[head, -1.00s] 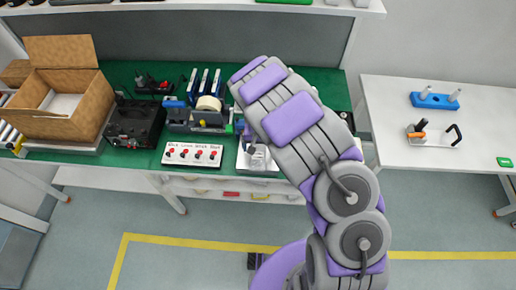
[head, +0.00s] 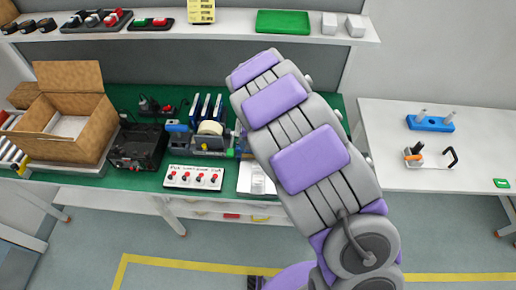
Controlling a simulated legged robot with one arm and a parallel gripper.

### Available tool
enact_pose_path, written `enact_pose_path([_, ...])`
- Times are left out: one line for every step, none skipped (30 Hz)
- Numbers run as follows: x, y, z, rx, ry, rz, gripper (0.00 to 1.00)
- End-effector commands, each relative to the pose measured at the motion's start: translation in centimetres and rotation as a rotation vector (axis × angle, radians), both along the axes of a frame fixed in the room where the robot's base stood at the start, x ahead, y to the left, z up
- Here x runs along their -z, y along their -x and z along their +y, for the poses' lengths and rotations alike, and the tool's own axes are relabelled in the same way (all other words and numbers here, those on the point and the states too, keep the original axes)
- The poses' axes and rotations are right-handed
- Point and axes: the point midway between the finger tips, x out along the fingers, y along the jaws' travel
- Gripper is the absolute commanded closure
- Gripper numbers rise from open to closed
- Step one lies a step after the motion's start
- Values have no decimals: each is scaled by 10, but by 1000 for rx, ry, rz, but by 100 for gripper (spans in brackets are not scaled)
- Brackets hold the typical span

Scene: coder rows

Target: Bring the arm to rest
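My arm, grey with purple panels, rises from the bottom right of centre in the head view and leans up and left over the bench.
An open cardboard box (head: 62,115), a black device (head: 138,147), a tape dispenser (head: 209,138) and a white panel with red knobs (head: 194,176) stand on the bench. A shelf (head: 180,36) runs above. A white side table (head: 450,160) is mostly clear.

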Motion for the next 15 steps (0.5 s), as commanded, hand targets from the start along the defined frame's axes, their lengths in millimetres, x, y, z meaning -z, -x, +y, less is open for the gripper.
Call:
enact_pose_path([0,0,0,0,0,0,7])
enact_pose_path([0,0,0,0,0,0,7])
enact_pose_path([0,0,0,0,0,1,7])
enact_pose_path([0,0,0,0,0,0,7])
enact_pose_path([0,0,0,0,0,1,7])
enact_pose_path([0,0,0,0,0,1,7])
enact_pose_path([0,0,0,0,0,1,7])
enact_pose_path([0,0,0,0,0,1,7])
enact_pose_path([0,0,0,0,0,1,7])
enact_pose_path([0,0,0,0,0,1,7])
enact_pose_path([1,0,0,0,0,1,7])
enact_pose_path([1,0,0,0,0,1,7])
enact_pose_path([0,0,0,0,0,1,7])
enact_pose_path([-1,0,-1,1,0,0,7])
enact_pose_path([-3,1,-3,3,2,0,7])
